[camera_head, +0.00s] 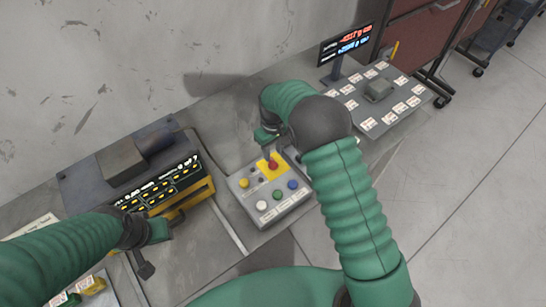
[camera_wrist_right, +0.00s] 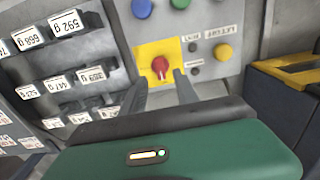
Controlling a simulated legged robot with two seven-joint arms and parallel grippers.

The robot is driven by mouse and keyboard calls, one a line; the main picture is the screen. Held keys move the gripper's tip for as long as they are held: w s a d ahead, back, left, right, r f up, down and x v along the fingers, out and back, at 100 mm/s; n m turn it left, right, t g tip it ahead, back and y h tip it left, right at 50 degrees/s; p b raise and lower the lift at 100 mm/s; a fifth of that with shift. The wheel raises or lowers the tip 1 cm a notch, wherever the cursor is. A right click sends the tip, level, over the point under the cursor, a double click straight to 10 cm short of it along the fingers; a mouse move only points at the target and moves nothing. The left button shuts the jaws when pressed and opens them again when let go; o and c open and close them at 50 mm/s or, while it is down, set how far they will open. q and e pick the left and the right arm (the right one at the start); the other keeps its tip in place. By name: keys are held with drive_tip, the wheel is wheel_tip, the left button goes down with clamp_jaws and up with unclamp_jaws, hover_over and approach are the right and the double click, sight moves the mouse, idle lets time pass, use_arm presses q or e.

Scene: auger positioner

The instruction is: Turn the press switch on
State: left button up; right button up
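The press switch is most likely the red knob (camera_head: 272,165) on a yellow plate, on the grey control box (camera_head: 243,190). In the right wrist view the red knob (camera_wrist_right: 160,68) shows close up, with its white-marked handle pointing down the picture. My right gripper (camera_head: 266,135) is above the box's back side in the head view. In the wrist view its two fingers (camera_wrist_right: 160,84) are apart, one on each side below the knob, with nothing between them; I cannot tell if they touch it. My left gripper (camera_head: 146,268) is low at the left, away from the box; its fingers are unclear.
The box also carries yellow, green, blue and white buttons (camera_head: 262,205). A dark machine with a yellow-edged panel (camera_head: 165,190) stands left. A grey tray of labelled weights (camera_head: 375,97) and a display (camera_head: 345,45) stand right. A wall is behind.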

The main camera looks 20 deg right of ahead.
sight(273, 161)
drive_tip(key=f, duration=0.4)
drive_tip(key=shift+a+f, duration=0.2)
drive_tip(key=shift+s+d+f, duration=0.1)
drive_tip(key=shift+d+f, duration=0.2)
drive_tip(key=shift+c, duration=1.2)
drive_tip(key=shift+a, duration=0.15)
clamp_jaws()
